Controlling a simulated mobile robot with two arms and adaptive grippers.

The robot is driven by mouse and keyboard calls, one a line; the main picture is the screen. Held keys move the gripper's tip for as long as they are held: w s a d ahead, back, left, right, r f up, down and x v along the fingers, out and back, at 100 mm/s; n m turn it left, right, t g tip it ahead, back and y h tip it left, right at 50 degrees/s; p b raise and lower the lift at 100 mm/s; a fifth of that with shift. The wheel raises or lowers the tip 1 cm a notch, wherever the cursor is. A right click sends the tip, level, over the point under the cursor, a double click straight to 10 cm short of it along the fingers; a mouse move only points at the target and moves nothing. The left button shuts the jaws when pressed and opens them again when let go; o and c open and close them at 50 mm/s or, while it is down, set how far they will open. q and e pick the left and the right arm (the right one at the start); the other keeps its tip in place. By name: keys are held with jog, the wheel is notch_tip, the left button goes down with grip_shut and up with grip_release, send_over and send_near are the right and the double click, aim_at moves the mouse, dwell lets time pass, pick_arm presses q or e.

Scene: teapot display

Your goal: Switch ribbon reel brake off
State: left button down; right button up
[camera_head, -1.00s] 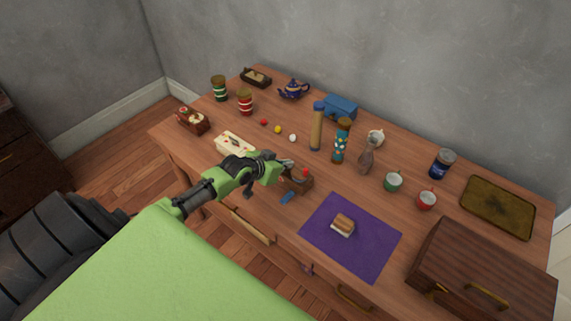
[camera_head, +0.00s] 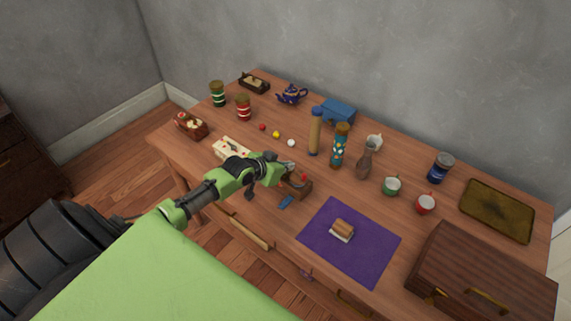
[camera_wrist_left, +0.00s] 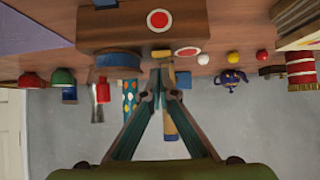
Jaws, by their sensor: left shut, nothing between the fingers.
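The ribbon reel, as far as I can tell, is the small brown wooden piece (camera_head: 300,190) with a red knob (camera_head: 304,178) on top, near the table's front edge. A blue strip (camera_head: 286,202) lies at its front. My left gripper (camera_head: 290,169) is shut and empty, just left of and behind the red knob; contact cannot be told. In the left wrist view, which is upside down, the fingertips (camera_wrist_left: 162,88) meet with nothing between them. A red block (camera_wrist_left: 102,90) and a blue rounded piece (camera_wrist_left: 118,66) show left of them. The brake's setting cannot be read.
A cream box (camera_head: 230,148) stands left of the gripper. Behind are small balls (camera_head: 276,134), a tan bottle (camera_head: 315,134), a patterned bottle (camera_head: 339,148) and a vase (camera_head: 365,161). A purple mat (camera_head: 375,255) with a cake slice (camera_head: 342,230) lies right.

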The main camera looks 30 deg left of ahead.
aim_at(287, 173)
pick_arm(q)
jog(key=r+p, duration=0.4)
jog(key=r, duration=0.1)
jog(key=shift+w, duration=0.35)
jog(key=shift+s+b, duration=0.3)
jog(key=shift+s, duration=0.25)
jog(key=s+r, duration=0.5)
jog(key=r, duration=0.2)
jog(key=shift+s+a+b, duration=0.15)
jog(key=shift+a+b, duration=0.15)
jog(key=shift+b, duration=0.1)
jog(key=shift+f, duration=0.1)
